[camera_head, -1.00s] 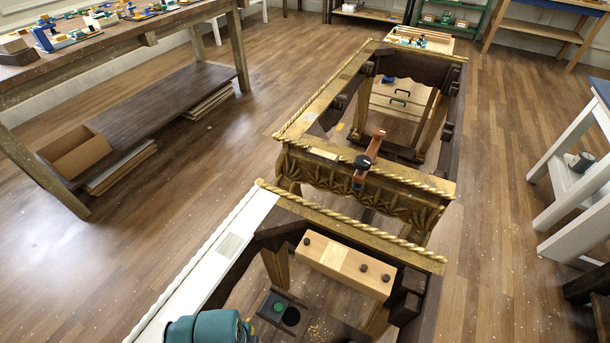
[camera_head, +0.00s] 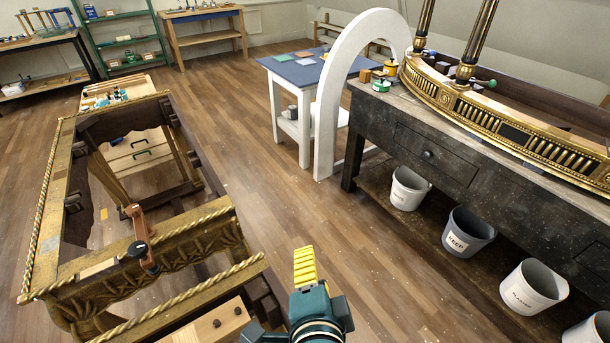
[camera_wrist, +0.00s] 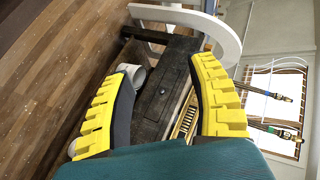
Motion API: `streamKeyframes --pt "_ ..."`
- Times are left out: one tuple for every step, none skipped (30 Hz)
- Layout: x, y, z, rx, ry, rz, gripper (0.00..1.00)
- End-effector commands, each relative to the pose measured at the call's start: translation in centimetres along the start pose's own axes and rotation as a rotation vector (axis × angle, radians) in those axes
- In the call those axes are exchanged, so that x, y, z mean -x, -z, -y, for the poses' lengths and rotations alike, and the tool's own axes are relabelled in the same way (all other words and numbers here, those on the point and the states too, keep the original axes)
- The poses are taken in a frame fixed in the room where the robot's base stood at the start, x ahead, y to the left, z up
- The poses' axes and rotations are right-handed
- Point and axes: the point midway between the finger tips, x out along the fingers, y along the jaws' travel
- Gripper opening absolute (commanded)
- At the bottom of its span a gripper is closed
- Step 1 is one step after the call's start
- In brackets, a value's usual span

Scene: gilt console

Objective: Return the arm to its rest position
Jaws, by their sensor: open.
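My gripper (camera_head: 305,268) is at the bottom centre of the head view, its yellow ridged finger pointing up over the wood floor. In the wrist view, the two yellow fingers of my gripper (camera_wrist: 166,72) stand wide apart with nothing between them. The gilt console frame (camera_head: 45,235) stands on the left of the head view, apart from the gripper. An orange-brown clamp (camera_head: 141,236) sits on its carved gold rail.
A dark workbench (camera_head: 450,157) with a gilt piece (camera_head: 505,128) on top stands at right; it also shows in the wrist view (camera_wrist: 165,85). Several bins (camera_head: 468,234) stand beneath. A white arch (camera_head: 328,110) stands beside a blue-topped table (camera_head: 300,70). The middle floor is clear.

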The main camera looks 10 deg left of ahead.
Motion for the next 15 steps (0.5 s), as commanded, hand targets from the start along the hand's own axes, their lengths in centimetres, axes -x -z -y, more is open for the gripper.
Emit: streamKeyframes --pt "1.7 3.7 2.5 0.053 0.073 -0.083 0.58" --pt "2.8 5.6 3.7 0.098 0.115 -0.133 0.58" --pt "4.4 8.0 5.4 0.166 0.168 -0.203 0.58" --pt "5.7 9.7 6.6 0.224 0.205 -0.259 0.58" --pt "7.1 11.2 7.8 0.286 0.240 -0.316 0.58" --pt "9.1 12.8 9.4 0.381 0.284 -0.396 0.58" --pt "10.7 13.8 10.7 0.461 0.315 -0.458 0.58" --pt "12.3 14.4 11.9 0.550 0.345 -0.522 0.58" --pt "13.8 14.4 13.2 0.668 0.374 -0.590 0.58" --pt "14.7 14.4 13.8 0.751 0.383 -0.639 0.58" --pt "15.6 14.5 14.3 0.830 0.385 -0.686 0.58" --pt "16.7 14.6 15.0 0.932 0.384 -0.750 0.58" --pt "17.2 14.6 15.4 1.007 0.374 -0.793 0.58" --pt "17.4 14.7 15.8 1.079 0.357 -0.830 0.58" --pt "17.6 14.7 15.9 1.177 0.323 -0.866 0.58"
